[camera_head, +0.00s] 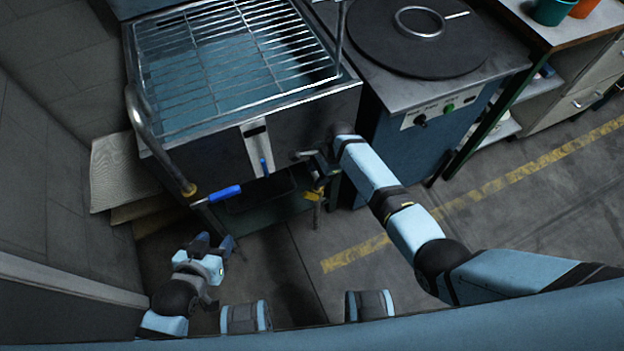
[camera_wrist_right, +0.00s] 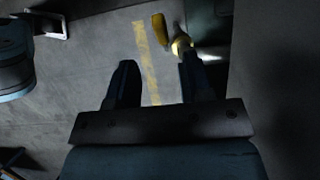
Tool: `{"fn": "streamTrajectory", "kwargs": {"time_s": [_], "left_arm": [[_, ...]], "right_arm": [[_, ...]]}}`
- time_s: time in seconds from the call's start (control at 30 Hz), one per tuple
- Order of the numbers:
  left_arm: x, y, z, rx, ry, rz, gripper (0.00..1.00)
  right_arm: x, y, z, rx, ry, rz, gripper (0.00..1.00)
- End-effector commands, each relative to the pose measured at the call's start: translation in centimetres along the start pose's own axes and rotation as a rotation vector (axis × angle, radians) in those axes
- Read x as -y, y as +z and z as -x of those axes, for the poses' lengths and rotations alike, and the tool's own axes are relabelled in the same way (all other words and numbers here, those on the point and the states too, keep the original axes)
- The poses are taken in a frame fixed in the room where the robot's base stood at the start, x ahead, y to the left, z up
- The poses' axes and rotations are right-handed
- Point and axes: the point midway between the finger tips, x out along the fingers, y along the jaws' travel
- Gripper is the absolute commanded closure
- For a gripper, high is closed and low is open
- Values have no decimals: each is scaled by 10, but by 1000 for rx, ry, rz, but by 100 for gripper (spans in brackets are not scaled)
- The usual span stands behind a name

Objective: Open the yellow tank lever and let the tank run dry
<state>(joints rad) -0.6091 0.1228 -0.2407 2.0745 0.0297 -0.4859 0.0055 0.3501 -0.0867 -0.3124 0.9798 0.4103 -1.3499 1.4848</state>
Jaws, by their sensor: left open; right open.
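The yellow tank lever (camera_head: 314,195) is low at the tank's front right corner, beside a small pipe. In the right wrist view the yellow lever (camera_wrist_right: 160,28) is beyond the fingertips, and a yellow fitting and pipe show by the right-hand finger. The tank (camera_head: 235,155) is a steel box with bluish water (camera_head: 200,85) under a wire rack. My right gripper (camera_head: 316,168) is open, close above the lever; in the wrist view (camera_wrist_right: 157,68) nothing is between its fingers. Contact with the pipe is unclear. My left gripper (camera_head: 222,246) is open and empty, low at the left.
A blue lever (camera_head: 225,192) sits on a pipe at the tank's front left. A dark tray (camera_head: 262,190) is under the tank. A cabinet with a round black plate (camera_head: 420,35) stands to the right. Boards (camera_head: 115,170) lean at the left. The floor in front is clear.

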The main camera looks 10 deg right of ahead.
Motion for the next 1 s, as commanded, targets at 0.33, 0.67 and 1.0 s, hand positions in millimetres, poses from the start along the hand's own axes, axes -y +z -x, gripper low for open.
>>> {"fn": "streamTrajectory", "kwargs": {"time_s": [0.33, 0.67, 1.0], "left_arm": [[-1, -4, 0, -3, -2, 10, 51], [2, -5, 1, -4, -3, -1, 51], [1, -4, -1, -11, 0, 1, 51]], "right_arm": [[0, 0, 10, 0, 1, 0, 53], [-10, -31, 15, -69, -94, 94, 53], [-31, -103, 50, -351, -316, 456, 53]]}}
